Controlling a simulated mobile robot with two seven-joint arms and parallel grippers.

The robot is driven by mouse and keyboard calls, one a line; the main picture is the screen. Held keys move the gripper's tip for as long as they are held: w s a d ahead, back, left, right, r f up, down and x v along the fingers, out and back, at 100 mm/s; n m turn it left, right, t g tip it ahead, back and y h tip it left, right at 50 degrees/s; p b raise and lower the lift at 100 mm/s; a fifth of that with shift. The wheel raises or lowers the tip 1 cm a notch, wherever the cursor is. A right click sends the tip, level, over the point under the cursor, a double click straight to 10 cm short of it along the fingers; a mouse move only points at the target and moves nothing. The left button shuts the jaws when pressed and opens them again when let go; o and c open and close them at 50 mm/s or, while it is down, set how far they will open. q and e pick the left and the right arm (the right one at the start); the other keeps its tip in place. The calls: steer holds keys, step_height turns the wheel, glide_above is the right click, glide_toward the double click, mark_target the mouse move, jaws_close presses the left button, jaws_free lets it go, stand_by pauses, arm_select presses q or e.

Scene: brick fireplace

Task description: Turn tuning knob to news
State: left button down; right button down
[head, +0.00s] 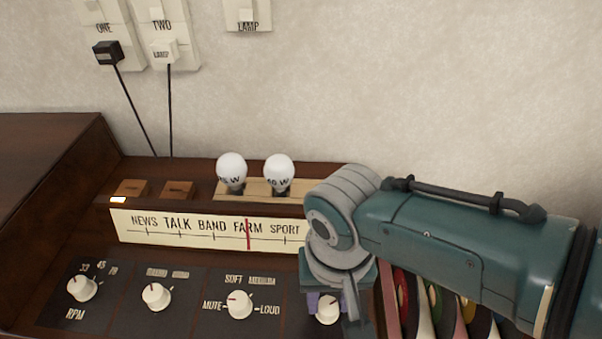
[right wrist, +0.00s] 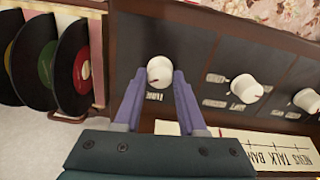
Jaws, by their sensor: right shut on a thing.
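The tuning knob (right wrist: 160,72) is a white round knob on the dark panel, and it also shows at the right end of the knob row in the head view (head: 328,311). My right gripper (right wrist: 163,77) is shut on it, with one purple finger on each side. In the head view my right arm covers part of the knob and the right end of the dial. The cream dial (head: 180,232) reads NEWS, TALK, BAND, FARM, SPORT from the left. Its red pointer (head: 248,235) stands at FARM. My left gripper is not in view.
Three other white knobs sit to the left: RPM (head: 80,288), a middle one (head: 155,296) and volume (head: 240,304). Two bulbs (head: 232,170) stand behind the dial. Several records (right wrist: 72,68) stand beside the panel.

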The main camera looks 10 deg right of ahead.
steer(key=n, duration=0.4)
steer(key=shift+a+n, duration=0.1)
steer(key=shift+n, duration=0.2)
steer(key=n, duration=0.4)
steer(key=shift+n, duration=0.3)
steer(key=n, duration=1.3)
steer(key=shift+n, duration=0.3)
steer(key=n, duration=0.4)
steer(key=shift+n, duration=0.3)
steer(key=n+b, duration=0.1)
steer(key=n, duration=0.3)
steer(key=shift+n, duration=2)
steer(key=shift+b, duration=0.3)
